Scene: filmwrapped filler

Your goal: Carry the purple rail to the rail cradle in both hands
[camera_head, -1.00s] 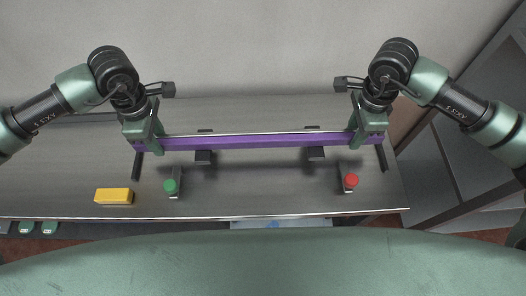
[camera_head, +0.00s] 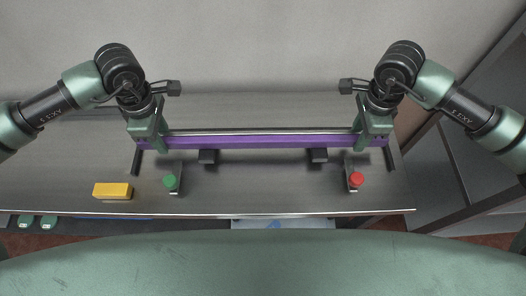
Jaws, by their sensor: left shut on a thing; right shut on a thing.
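The purple rail (camera_head: 262,141) lies level across the middle of the head view, parallel to the table's front edge. My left gripper (camera_head: 150,140) is shut on its left end. My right gripper (camera_head: 372,140) is shut on its right end. Two dark blocks show just in front of the rail, a left one (camera_head: 208,157) and a right one (camera_head: 318,156); they look like parts of the rail cradle. I cannot tell whether the rail touches them or hangs above.
The table's front middle is clear.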

